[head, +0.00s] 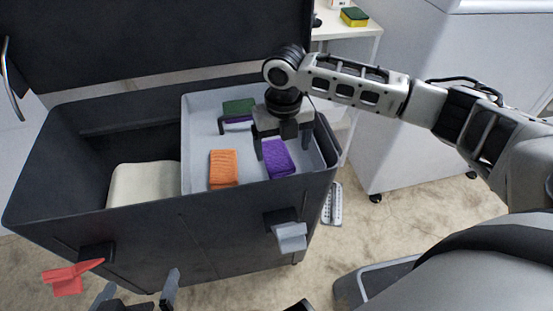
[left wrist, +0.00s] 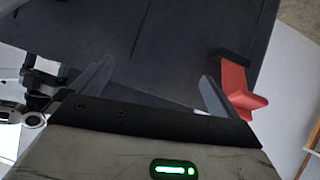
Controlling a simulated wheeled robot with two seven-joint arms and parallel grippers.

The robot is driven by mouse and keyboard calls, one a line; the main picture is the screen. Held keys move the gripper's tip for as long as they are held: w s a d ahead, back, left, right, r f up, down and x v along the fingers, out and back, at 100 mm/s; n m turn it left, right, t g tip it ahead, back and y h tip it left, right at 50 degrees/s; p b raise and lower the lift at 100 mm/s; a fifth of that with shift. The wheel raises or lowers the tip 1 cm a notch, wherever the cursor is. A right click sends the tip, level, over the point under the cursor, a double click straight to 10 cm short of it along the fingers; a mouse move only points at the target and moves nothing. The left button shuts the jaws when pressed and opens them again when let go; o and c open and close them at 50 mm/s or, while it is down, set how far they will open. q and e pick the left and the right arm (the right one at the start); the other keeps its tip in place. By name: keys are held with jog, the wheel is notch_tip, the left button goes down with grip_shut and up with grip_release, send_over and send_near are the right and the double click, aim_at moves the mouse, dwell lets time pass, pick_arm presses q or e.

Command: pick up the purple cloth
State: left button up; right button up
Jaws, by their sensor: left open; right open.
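The purple cloth (head: 280,162) lies folded in the light grey tray (head: 198,180) set in the right part of the dark chest, near the tray's front wall. My right gripper (head: 282,149) is open just above the cloth, its fingers pointing down around the cloth's far part. The gripper hides that far end, and I cannot tell whether the fingers touch it. My left gripper (head: 140,290) is open and empty low in front of the chest; its two fingers also show in the left wrist view (left wrist: 155,88).
An orange cloth (head: 223,168) and a green item (head: 238,106) lie in the tray. A cream block (head: 145,184) sits in the chest's left part. The chest (head: 190,235) has a raised lid (head: 160,35), a red latch (head: 68,280) and a grey latch (head: 290,236).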

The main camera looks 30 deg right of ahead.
aim_at(282, 166)
notch_tip(282, 166, down, 7)
jog(key=shift+a+r+b, duration=0.1)
jog(key=shift+r+b, duration=0.05)
jog(key=shift+b, duration=0.7)
pick_arm(q)
jog(key=f, duration=0.3)
jog(key=shift+w+d+f+g, duration=0.25)
jog(key=shift+d+g, duration=0.1)
jog(key=shift+g, duration=0.05)
jog(key=shift+r, duration=0.15)
pick_arm(e)
jog(key=c, duration=1.1)
